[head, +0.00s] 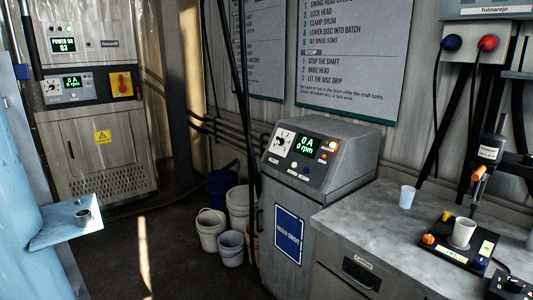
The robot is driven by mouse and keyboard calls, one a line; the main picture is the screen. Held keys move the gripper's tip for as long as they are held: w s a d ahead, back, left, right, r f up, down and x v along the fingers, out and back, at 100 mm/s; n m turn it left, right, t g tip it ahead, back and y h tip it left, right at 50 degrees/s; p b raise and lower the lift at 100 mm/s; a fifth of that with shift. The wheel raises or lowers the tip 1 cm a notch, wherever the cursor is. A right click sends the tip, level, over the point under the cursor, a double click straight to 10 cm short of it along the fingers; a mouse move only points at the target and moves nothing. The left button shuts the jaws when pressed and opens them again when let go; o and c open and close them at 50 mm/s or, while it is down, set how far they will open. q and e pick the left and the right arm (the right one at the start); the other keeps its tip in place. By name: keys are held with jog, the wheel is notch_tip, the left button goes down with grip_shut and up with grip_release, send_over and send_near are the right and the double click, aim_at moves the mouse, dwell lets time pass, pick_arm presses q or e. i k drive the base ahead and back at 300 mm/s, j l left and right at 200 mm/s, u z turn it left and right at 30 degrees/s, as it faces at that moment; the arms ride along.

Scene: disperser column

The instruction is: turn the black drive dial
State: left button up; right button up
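A grey drive console (333,160) stands right of centre, with a sloping dark panel. At the left of its panel is a black dial (282,141) on a white scale plate. Beside the dial, a green display (306,145) reads 0 A and 0 rpm. The exact angle of the dial's pointer is too small to tell. A second, smaller dark dial on a white plate (53,88) shows on the tall grey cabinet (82,150) at the far left, next to a display reading 0 A. Neither of my grippers is in view, and nothing touches the console.
A grey worktop (385,221) to the right of the console holds a light blue cup (407,196) and a black tray with a white cup (463,232). Several buckets (210,228) stand left of the console. A pale blue body with a shelf (67,224) fills the left edge.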

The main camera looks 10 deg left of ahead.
aim_at(281, 141)
jog(key=i+j, duration=0.25)
jog(key=i, duration=0.3)
jog(key=i+j+z, duration=0.15)
jog(key=i+j, duration=0.15)
jog(key=i, duration=0.3)
jog(key=i+j, duration=0.35)
jog(key=i, duration=0.2)
jog(key=i+j+z, duration=0.15)
jog(key=i+j, duration=0.15)
jog(key=i, duration=0.25)
